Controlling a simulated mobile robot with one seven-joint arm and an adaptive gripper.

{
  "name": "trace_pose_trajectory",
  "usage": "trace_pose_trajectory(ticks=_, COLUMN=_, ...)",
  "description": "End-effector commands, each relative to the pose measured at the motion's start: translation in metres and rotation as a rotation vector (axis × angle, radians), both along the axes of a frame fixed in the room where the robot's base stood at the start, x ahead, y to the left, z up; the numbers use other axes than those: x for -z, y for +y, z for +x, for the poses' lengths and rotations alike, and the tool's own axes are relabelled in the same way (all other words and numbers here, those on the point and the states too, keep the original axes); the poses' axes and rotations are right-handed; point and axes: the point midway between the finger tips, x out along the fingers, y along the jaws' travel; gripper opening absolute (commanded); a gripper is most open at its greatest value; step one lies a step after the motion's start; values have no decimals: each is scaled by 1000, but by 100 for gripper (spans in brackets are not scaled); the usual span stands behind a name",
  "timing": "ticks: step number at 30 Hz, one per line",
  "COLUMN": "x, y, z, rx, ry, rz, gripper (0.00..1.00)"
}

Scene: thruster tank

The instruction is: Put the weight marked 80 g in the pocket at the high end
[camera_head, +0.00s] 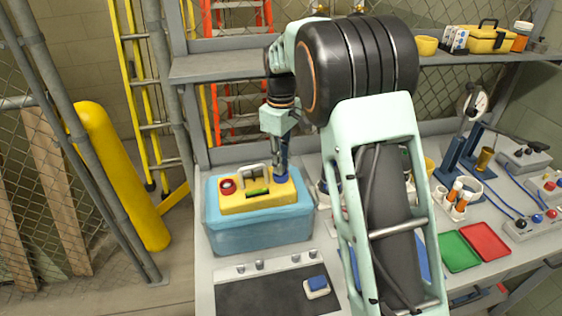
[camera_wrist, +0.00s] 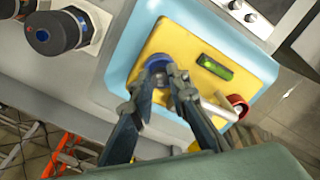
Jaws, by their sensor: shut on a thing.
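A yellow float deck (camera_head: 235,208) sits in a light blue tank (camera_head: 258,236). It carries a red-rimmed pocket (camera_head: 228,186) at its left, a pale handle, a green level vial (camera_head: 258,192) and a blue pocket (camera_head: 281,177) at its right. The wrist view shows the yellow deck (camera_wrist: 195,45), the green vial (camera_wrist: 214,67) and the red pocket (camera_wrist: 238,104). My gripper (camera_wrist: 168,80) is shut on a small grey weight over the blue pocket; it shows in the head view (camera_head: 282,165). The fingers hide most of the weight, and no marking is readable. I cannot tell which end is higher.
My arm covers the middle of the bench. A dark mat (camera_head: 265,297) with a blue-and-white block (camera_head: 317,287) lies in front of the tank. Green (camera_head: 459,251) and red trays (camera_head: 486,241) lie to the right. A shelf (camera_head: 220,66) runs behind.

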Motion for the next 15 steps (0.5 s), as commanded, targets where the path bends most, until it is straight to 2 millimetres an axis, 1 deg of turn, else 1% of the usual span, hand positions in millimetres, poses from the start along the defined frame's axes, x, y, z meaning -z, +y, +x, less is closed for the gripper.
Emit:
trace_pose_trajectory(ticks=9, x=10, y=0, z=0, rx=0, ry=0, rz=0, gripper=0)
trace_pose_trajectory(ticks=15, x=10, y=0, z=0, rx=0, ry=0, rz=0, gripper=0)
